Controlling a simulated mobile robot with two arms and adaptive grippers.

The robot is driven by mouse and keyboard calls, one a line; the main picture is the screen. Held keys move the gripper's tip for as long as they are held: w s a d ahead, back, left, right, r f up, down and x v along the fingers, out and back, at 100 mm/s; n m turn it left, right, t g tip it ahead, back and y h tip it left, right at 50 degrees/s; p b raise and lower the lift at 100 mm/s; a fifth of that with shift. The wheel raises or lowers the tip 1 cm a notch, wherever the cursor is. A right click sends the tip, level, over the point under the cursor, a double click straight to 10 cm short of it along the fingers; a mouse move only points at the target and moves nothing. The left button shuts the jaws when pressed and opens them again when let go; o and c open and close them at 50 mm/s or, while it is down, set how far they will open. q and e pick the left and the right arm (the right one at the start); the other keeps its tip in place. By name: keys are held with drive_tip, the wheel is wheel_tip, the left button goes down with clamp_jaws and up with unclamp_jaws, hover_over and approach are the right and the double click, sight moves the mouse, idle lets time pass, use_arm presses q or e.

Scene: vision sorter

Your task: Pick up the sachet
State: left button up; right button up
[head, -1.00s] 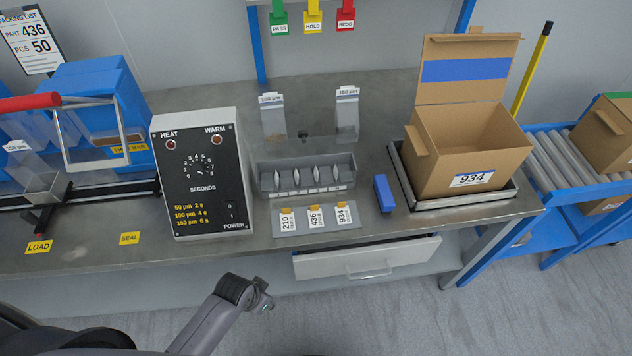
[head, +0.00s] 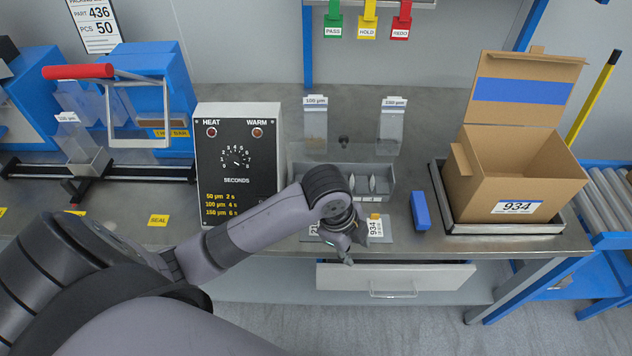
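Which item is the sachet is not certain. A clear bag (head: 78,140) labelled 100 µm stands in a small grey holder at the left, by the red-handled sealer. Two more clear bag stacks stand at the back, one labelled 100 µm (head: 315,118) and one labelled 150 µm (head: 392,122). A grey compartment tray (head: 384,189) holds white, pointed-oval shapes; my arm hides its left part. My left gripper (head: 346,250) is over the front of the bench, at the label card plate, apart from all the bags. Its fingers are too small and dark to judge their opening. My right gripper is out of view.
A timer box (head: 237,150) stands left of the tray. A blue block (head: 420,211) and an open carton (head: 515,185) marked 934 on a scale are at right. The label plate (head: 388,238) is partly covered by my arm. A drawer (head: 440,276) sticks out below.

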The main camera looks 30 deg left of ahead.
use_arm(q)
drive_tip(key=w+a+r+m, duration=0.2)
drive_tip(key=w, duration=0.1)
drive_tip(key=w+a+r+m+y, duration=0.1)
drive_tip(key=m, duration=0.1)
drive_tip(key=shift+w+a+g, duration=0.2)
drive_tip(key=shift+w+g, duration=0.1)
drive_tip(key=w+a+r+m+g+y, duration=0.1)
drive_tip(key=w+a+r+m, duration=0.25)
drive_tip(key=a+r, duration=0.4)
drive_tip(key=w+a+r+m+g, duration=0.1)
drive_tip(key=w+a+r+m, duration=0.25)
drive_tip(key=a+r, duration=0.4)
drive_tip(key=shift+m, duration=0.4)
drive_tip(key=f, duration=1.1)
drive_tip(key=shift+s+d+f, duration=0.25)
drive_tip(key=shift+d, duration=0.15)
drive_tip(key=shift+w+a+f+p, duration=0.1)
drive_tip(key=shift+a+f+p, duration=0.1)
drive_tip(key=shift+f, duration=1.15)
drive_tip(key=shift+a+f+p, duration=0.1)
drive_tip(key=shift+f+p, duration=0.1)
drive_tip(key=shift+f, duration=1.15)
drive_tip(key=shift+d, duration=0.1)
drive_tip(key=shift+c, duration=0.3)
clamp_jaws()
drive_tip(key=shift+r, duration=0.1)
